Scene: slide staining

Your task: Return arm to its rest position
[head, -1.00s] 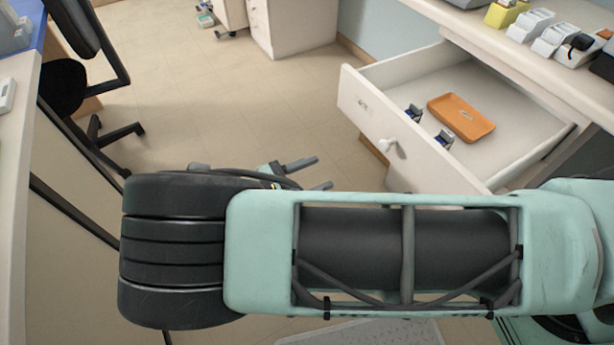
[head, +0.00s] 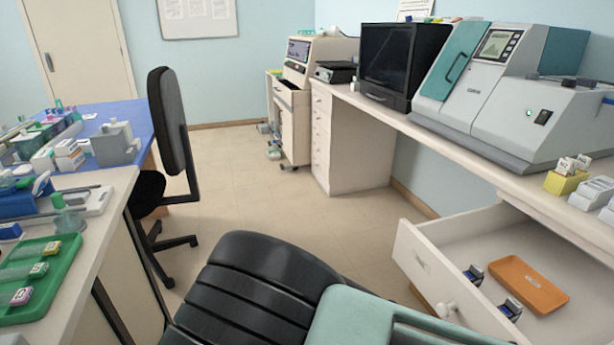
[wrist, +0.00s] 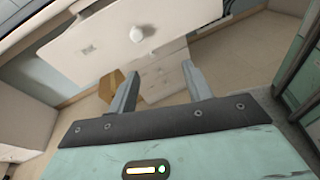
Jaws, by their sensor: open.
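My gripper (wrist: 161,90) shows in the wrist view with its two fingers apart and nothing between them. Beyond the fingers, in that view, is the front of the open drawer with its round white knob (wrist: 137,34); the fingers look apart from it. In the head view my gripper is hidden; only my black and mint-green arm parts show at the bottom centre. The open drawer (head: 440,265) is at the right, holding an orange tray (head: 529,284) and two small dark blue items, one of them a blue clip-like piece (head: 510,309).
At the left, a bench carries a green tray (head: 52,245) of slides and bottles. A black chair (head: 172,130) stands beside it. A large grey-and-teal machine (head: 500,90) and a dark monitor (head: 400,62) stand on the right counter. The middle floor (head: 255,200) is clear.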

